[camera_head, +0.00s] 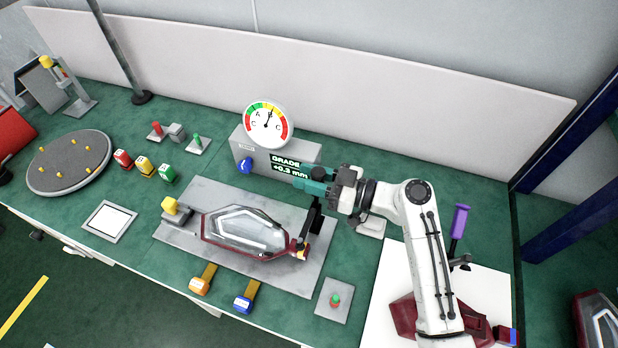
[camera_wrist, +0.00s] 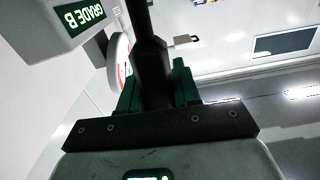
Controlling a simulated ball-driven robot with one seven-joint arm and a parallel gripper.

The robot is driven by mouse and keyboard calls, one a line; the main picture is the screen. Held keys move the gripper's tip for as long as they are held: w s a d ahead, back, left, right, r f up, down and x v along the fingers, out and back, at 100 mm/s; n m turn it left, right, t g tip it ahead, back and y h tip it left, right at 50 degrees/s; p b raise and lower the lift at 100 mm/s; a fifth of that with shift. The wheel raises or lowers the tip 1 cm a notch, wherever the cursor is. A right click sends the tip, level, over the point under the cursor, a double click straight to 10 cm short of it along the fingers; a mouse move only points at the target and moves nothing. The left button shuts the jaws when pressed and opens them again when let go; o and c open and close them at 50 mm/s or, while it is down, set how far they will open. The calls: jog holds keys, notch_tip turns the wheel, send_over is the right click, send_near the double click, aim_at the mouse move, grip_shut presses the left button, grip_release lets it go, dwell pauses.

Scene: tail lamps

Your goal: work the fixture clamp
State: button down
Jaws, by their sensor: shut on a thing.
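The fixture clamp has a black upright handle (camera_head: 313,218) at the right end of the grey fixture plate (camera_head: 190,195); its foot is near the right tip of the tail lamp (camera_head: 245,231). The lamp, clear with a dark red rim, lies on the plate. My gripper (camera_head: 308,186), with green fingers, comes in from the right and is shut on the top of the clamp handle. In the wrist view the dark handle (camera_wrist: 150,60) stands between the green fingers (camera_wrist: 156,92). My fingers partly hide the handle top.
A gauge box (camera_head: 266,124) stands just behind my gripper; its display reads GRADE and +0.3 mm, and the wrist view shows GRADE B. Orange (camera_head: 203,279) and blue (camera_head: 246,296) toggles lie in front of the plate. A purple-handled tool (camera_head: 459,222) stands right of my arm.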

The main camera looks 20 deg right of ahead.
jog(key=w+d+f+m+b, duration=0.2)
jog(key=w+d+m+b, duration=0.1)
jog(key=m, duration=0.5)
jog(key=shift+w+d+f+b, duration=0.25)
jog(key=shift+w+d+b, duration=0.1)
jog(key=shift+w+d, duration=0.15)
jog(key=shift+m, duration=0.3)
jog(key=c, duration=0.9)
grip_release()
